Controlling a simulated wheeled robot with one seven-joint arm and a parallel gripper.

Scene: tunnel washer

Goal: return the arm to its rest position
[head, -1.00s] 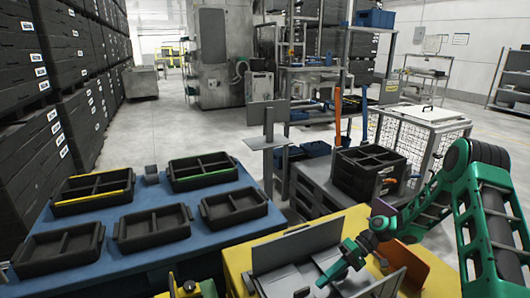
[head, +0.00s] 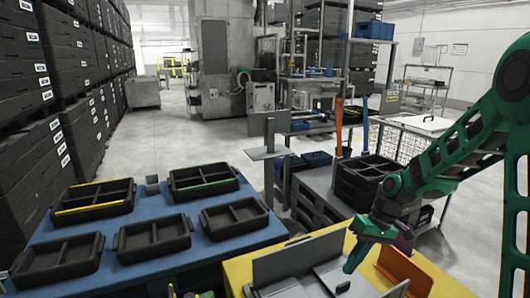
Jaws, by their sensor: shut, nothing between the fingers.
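My green arm comes in from the right edge in the head view. My gripper (head: 358,256) points down and left above the grey fixture (head: 300,262) on the yellow table (head: 238,274). It is shut and empty. The height of its tip over the fixture is hard to judge.
An orange plate (head: 404,268) stands just right of my gripper. A blue table (head: 150,202) at left carries several black trays (head: 154,238). Black crates (head: 366,176) and a wire cage (head: 400,146) stand behind my arm. Open floor lies beyond the blue table.

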